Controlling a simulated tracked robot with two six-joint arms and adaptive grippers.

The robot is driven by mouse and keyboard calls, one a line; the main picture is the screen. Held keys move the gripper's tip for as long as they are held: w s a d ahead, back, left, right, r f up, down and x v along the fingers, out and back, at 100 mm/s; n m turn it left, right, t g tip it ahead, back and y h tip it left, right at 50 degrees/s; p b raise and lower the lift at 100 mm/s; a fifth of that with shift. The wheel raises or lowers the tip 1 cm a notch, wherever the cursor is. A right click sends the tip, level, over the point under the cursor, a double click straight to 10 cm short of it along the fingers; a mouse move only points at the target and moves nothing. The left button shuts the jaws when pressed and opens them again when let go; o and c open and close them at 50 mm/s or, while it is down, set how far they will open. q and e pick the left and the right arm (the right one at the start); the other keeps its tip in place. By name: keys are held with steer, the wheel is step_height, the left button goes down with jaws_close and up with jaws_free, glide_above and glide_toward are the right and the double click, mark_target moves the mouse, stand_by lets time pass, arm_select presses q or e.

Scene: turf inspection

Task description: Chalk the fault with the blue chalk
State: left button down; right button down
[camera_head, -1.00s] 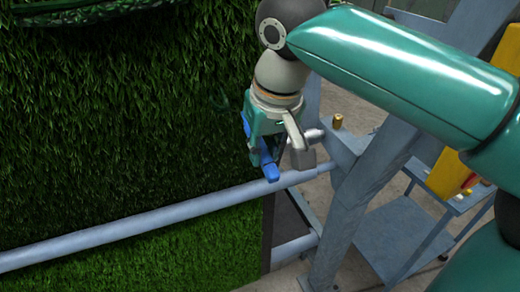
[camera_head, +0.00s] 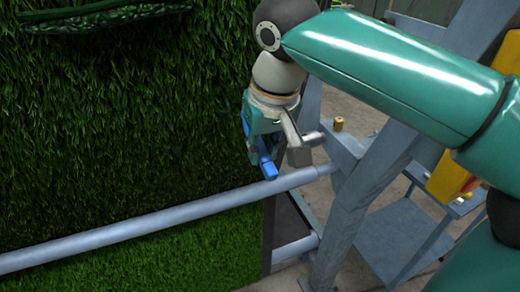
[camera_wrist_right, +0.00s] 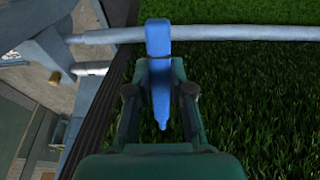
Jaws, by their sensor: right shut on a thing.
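The blue chalk (camera_head: 268,170) is held in my right gripper (camera_head: 274,150), whose jaws are shut on it. In the right wrist view the chalk (camera_wrist_right: 158,42) lies lengthwise between the fingers, one end sticking out beyond them. The gripper is in front of the right edge of the green turf (camera_head: 140,120), just above the pale rail. A dark, sagging slit with a raised lip (camera_head: 105,17) shows in the turf at the top left; it looks like the fault. The chalk is well away from it, to the lower right. My left gripper is out of view.
A pale metal rail (camera_head: 150,222) crosses in front of the turf. A grey-blue frame post (camera_head: 365,185) with a small brass knob (camera_head: 338,124) stands right of the gripper. Behind it are a low shelf (camera_head: 400,235) and a yellow box (camera_head: 448,178).

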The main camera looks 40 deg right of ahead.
steer(key=shift+w+d+r+p, duration=0.15)
steer(key=shift+w+p, duration=0.15)
steer(key=shift+w, duration=0.15)
steer(key=shift+w+d+r+p, duration=0.1)
steer(key=shift+w+p, duration=0.2)
steer(key=shift+w, duration=0.1)
steer(key=shift+a, duration=0.2)
steer(key=shift+w+a, duration=0.2)
steer(key=shift+a, duration=0.65)
steer(key=shift+a, duration=0.2)
steer(key=shift+w+a+p, duration=0.3)
steer(key=shift+a+p, duration=0.15)
steer(key=shift+a, duration=0.3)
steer(key=shift+a, duration=0.15)
steer(key=shift+w+a, duration=0.2)
steer(key=shift+a, duration=0.65)
steer(key=shift+a+p, duration=0.1)
steer(key=shift+p, duration=0.2)
steer(key=shift+w+a, duration=0.25)
steer(key=shift+a, duration=0.55)
